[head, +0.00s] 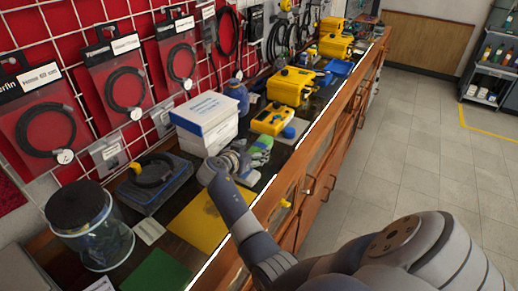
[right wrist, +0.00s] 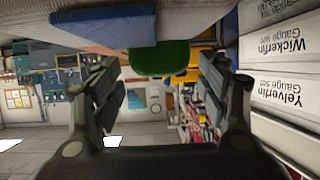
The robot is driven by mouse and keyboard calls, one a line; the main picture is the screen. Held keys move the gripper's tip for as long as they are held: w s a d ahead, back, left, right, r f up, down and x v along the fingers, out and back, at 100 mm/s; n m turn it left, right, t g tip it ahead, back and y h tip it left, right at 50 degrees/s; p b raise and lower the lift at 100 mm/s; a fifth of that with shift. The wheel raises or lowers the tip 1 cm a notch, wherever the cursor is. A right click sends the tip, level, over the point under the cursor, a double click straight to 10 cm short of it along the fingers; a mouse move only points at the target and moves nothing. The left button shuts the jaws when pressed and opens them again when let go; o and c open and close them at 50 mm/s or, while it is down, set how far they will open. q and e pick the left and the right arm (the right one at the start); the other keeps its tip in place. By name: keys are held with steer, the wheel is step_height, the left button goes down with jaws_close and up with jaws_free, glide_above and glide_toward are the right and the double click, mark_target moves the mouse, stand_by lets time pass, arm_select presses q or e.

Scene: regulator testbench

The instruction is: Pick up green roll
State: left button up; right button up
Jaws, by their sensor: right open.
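A green item (head: 262,145), which looks like the green roll, lies on the bench just beyond my right gripper (head: 236,162). The gripper and nearby items partly hide it. In the right wrist view a dark green rounded piece (right wrist: 165,62) shows at the upper middle, between the two fingers and ahead of them. My right gripper is open there (right wrist: 160,95), with a wide gap and nothing between its pads. I cannot tell how far the green piece is from the fingertips. My left gripper is not in view.
White gauge-set boxes (head: 205,122) stand close to the gripper; they also show in the right wrist view (right wrist: 288,95). Yellow cases (head: 290,86), a blue bottle (head: 238,92), a yellow sheet (head: 200,226) and a glass jar (head: 90,232) share the crowded bench. Open floor (head: 430,150) lies right.

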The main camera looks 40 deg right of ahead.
mark_target(255, 150)
steer(key=shift+x, duration=1.55)
steer(key=c, duration=1.2)
steer(key=shift+c, duration=0.2)
